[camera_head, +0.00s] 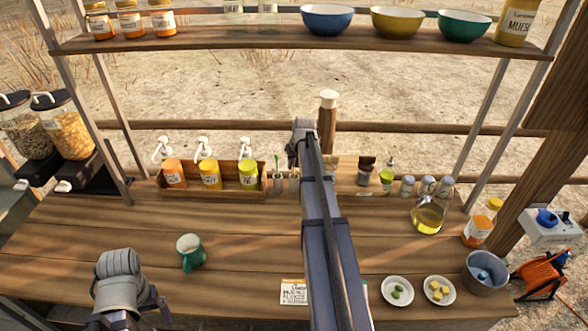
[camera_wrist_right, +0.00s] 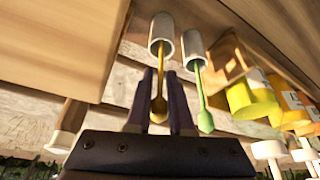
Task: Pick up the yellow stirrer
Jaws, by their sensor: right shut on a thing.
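The yellow stirrer (camera_wrist_right: 158,112) stands in a white cup (camera_wrist_right: 161,32) in the right wrist view, where the scene appears upside down. My right gripper (camera_wrist_right: 164,92) is shut on the stirrer, one finger on each side, and the stirrer's end is still inside the cup. In the head view my right gripper (camera_head: 297,150) is above the cups, and my arm hides the yellow stirrer there. A green stirrer (camera_wrist_right: 205,118) stands in a second cup (camera_wrist_right: 194,46) close beside it. My left gripper (camera_head: 122,292) is low at the left, its jaws unclear.
A wooden rack (camera_head: 210,190) with several sauce bottles stands left of the cups. A pepper mill (camera_head: 327,118) rises behind my right gripper. A green mug (camera_head: 190,252) and two small plates (camera_head: 397,291) are nearer. The shelf (camera_head: 250,41) is higher up.

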